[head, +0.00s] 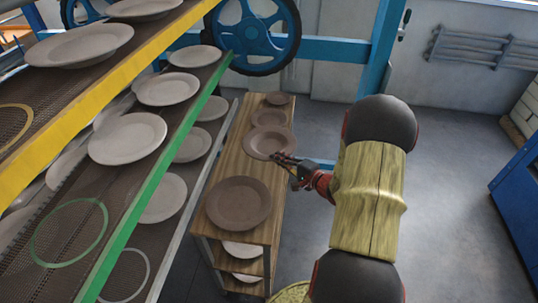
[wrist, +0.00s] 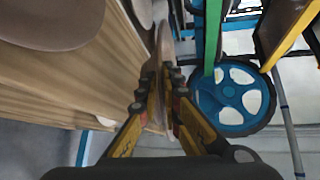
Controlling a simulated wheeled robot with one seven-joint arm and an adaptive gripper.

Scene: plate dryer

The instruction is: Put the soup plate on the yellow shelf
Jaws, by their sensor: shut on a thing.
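A brown plate with a sunken middle, which looks like the soup plate (head: 268,141), is over the wooden rack's top in the head view. My gripper (head: 283,158) is shut on its near right rim. In the wrist view the plate (wrist: 162,45) shows edge-on between the fingers of my gripper (wrist: 163,82). Whether it still touches the wood cannot be told. The yellow shelf (head: 112,77) is the upper one at the left, with a yellow edge. It bears pale plates at its far part, and a yellow ring (head: 27,137) marks a bare spot nearer.
A large brown plate (head: 238,203) and two smaller ones (head: 269,117) (head: 278,98) are on the wooden rack (head: 232,163). A green-edged shelf (head: 150,185) with plates lies below the yellow one. A blue wheel (head: 255,35) stands behind. The floor at right is clear.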

